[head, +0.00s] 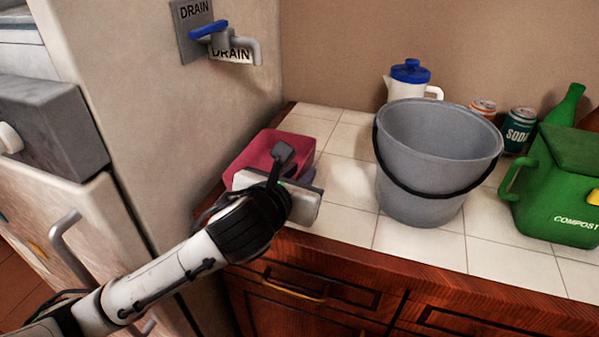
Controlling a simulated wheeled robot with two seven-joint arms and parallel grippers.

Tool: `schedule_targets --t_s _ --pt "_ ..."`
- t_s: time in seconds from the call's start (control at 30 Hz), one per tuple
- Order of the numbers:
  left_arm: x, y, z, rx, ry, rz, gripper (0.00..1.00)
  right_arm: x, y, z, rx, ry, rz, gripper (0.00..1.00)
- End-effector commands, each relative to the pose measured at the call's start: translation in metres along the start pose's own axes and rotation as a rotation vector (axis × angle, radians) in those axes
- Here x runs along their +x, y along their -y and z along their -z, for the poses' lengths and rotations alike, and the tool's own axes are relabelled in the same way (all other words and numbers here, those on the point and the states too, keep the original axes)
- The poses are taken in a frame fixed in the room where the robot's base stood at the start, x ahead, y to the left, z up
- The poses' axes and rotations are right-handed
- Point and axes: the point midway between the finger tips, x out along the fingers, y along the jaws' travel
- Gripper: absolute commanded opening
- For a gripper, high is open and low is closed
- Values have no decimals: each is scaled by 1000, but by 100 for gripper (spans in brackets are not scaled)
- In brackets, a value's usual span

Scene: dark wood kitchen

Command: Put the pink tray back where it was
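The pink tray (268,146) sits at the left end of the white tiled counter, close to the side of the pale cabinet. My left gripper (290,165) is at the tray's near right side, overlapping it in the head view. One dark finger shows against the tray; the gripper body hides the tray's near part and the other fingertip. I cannot tell whether the fingers are closed on the tray or just beside it. My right gripper is not in view.
A grey bucket (425,165) stands on the counter right of the tray, with bare tiles between. Behind it are a white jug with a blue lid (409,80) and soda cans (518,130). A green compost bin (560,195) is at right. A drain tap (228,45) projects above left.

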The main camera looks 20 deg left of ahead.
Motion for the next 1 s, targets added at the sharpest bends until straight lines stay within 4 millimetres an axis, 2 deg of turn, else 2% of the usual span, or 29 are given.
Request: schedule_targets --t_s 0.27,0.33,0.47,0.73,0.8,1.0 --pt "-1 0 -3 -1 2 0 21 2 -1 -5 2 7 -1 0" --pt "-8 0 -4 1 1 1 21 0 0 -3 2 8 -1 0" --pt "-31 0 -5 2 2 3 21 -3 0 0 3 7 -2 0" --pt "-98 0 -5 2 1 4 21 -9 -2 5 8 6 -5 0" --pt "-103 -2 -9 2 -5 -3 21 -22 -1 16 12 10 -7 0" --pt "-116 -1 -7 2 -4 -3 21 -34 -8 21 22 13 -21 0"
